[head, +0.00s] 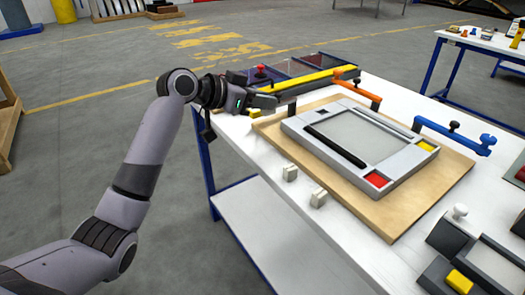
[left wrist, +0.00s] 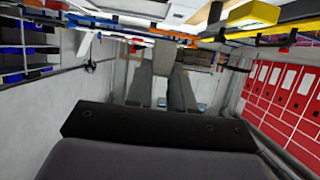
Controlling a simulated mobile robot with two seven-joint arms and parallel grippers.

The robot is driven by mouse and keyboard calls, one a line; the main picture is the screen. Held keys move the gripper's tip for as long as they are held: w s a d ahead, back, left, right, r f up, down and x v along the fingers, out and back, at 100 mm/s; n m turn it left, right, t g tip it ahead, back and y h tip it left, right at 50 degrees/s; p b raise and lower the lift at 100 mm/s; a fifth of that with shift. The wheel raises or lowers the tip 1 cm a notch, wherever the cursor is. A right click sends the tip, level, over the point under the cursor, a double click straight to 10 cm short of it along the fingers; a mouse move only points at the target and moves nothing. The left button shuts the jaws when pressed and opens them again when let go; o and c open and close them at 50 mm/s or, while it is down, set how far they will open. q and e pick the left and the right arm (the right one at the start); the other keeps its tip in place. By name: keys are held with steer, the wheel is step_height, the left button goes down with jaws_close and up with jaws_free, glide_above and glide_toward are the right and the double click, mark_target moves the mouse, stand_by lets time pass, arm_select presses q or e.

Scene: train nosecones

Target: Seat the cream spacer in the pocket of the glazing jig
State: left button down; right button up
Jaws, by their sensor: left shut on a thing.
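The glazing jig (head: 292,124) is a light grey frame around a pale panel, lying flat on a wooden board. A black bar lies along its left side, and its near corner holds a red square and its right corner a yellow one. My left gripper (head: 268,102) is beyond the jig's far left corner, above the table edge. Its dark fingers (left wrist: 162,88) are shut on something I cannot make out. My right gripper is out of view.
Orange (head: 360,92) and blue (head: 452,137) clamp arms stand along the far side of the board. A divided bin with a yellow front edge (head: 318,80) is behind my left gripper. A dark fixture with a yellow block (head: 460,281) stands at lower right.

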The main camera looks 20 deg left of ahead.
arm_select(q)
step_height(320, 180, down, 14)
steer(key=shift+r, duration=0.25)
steer(key=shift+f, duration=0.2)
steer(key=c, duration=1)
jaws_free()
